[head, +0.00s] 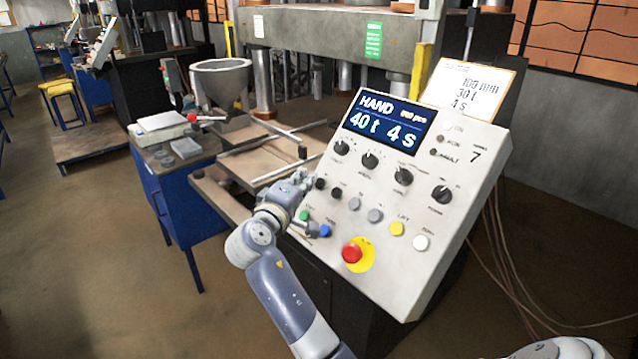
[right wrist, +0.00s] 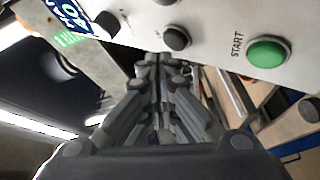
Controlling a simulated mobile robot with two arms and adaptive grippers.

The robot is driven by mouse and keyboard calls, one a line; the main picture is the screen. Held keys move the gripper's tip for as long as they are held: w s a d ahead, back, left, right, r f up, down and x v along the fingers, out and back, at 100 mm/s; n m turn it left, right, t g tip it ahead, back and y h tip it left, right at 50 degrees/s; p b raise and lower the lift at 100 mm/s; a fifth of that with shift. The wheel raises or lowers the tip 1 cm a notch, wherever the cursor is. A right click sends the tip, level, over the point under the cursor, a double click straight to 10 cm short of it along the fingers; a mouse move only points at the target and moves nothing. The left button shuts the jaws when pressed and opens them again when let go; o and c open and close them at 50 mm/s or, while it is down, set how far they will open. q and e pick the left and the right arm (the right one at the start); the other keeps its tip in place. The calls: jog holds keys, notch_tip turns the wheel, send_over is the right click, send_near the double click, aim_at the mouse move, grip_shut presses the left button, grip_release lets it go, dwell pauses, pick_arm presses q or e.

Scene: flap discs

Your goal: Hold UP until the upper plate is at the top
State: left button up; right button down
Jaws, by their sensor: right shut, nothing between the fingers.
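My right gripper (head: 306,180) is shut and empty at the left edge of the grey control panel (head: 440,270). Its fingertips (right wrist: 155,62) are close to the left black button (head: 320,183), which also shows in the right wrist view (right wrist: 176,38). I cannot tell whether they touch it. A second black button (head: 337,193) sits just right of it. The display (head: 388,124) reads HAND, 40 t, 4 s. The press's heavy grey upper part (head: 330,30) stands high behind the panel. My left gripper is not in view.
A green START button (right wrist: 267,53), a blue button (head: 325,230) and a red emergency stop (head: 351,252) lie below the gripper. A white card (head: 475,88) stands behind the panel. A blue bench (head: 175,205) with a funnel stands left.

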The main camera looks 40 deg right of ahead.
jog(key=shift+d+f, duration=0.1)
dwell(0.7)
jog(key=shift+d+f, duration=0.2)
jog(key=shift+d, duration=0.05)
jog(key=shift+d+f+b, duration=0.3)
jog(key=shift+d, duration=0.05)
dwell(2.3)
dwell(1.1)
jog(key=shift+a+r+p, duration=0.45)
jog(key=shift+a+r, duration=0.15)
jog(key=shift+a, duration=0.05)
